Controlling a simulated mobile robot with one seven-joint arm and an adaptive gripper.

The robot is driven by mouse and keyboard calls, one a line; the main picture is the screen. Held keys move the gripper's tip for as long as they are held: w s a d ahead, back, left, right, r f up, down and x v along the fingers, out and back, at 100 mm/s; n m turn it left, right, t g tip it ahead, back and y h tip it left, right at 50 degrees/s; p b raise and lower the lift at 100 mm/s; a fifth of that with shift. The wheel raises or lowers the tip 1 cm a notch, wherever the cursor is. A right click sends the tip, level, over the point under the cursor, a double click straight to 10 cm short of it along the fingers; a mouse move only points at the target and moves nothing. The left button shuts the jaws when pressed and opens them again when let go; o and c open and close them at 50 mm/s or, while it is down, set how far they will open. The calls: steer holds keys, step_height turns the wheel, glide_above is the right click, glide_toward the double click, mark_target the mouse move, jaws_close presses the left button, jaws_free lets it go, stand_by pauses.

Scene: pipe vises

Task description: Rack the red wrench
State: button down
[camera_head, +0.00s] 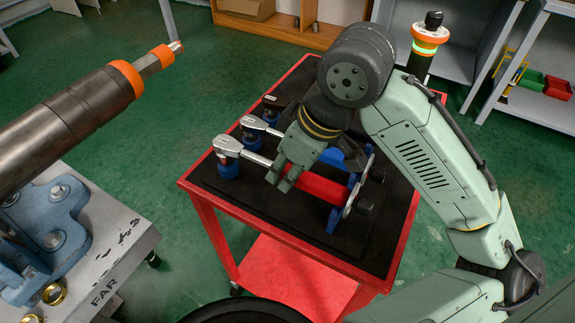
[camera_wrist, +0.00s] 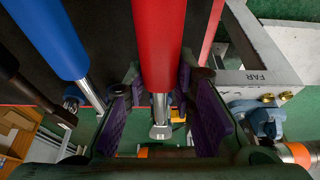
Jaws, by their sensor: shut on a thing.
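The red wrench has a red handle (camera_head: 320,188) and a silver ratchet head (camera_head: 227,147). It lies roughly level over the blue supports (camera_head: 228,168) on the cart; I cannot tell whether it bears on them. My gripper (camera_head: 281,180) is shut on its silver shaft, between head and handle. In the wrist view the red handle (camera_wrist: 158,45) runs down between the purple-padded fingers of my gripper (camera_wrist: 162,112). The blue wrench lies parallel behind it, with its silver head (camera_head: 255,123) at left; its blue handle (camera_wrist: 48,38) shows left of the fingers.
The red cart (camera_head: 262,228) carries a black mat and a darker tool (camera_head: 272,101) behind the blue wrench. At left a grey bench (camera_head: 125,240) marked FAR bears a blue vise (camera_head: 55,215) and a dark pipe (camera_head: 85,105) with orange bands. Shelves stand behind.

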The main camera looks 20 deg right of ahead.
steer(key=shift+f+b, duration=0.5)
steer(key=shift+f, duration=0.3)
stand_by(0.9)
steer(key=c, duration=1.3)
jaws_free()
steer(key=v, duration=1.2)
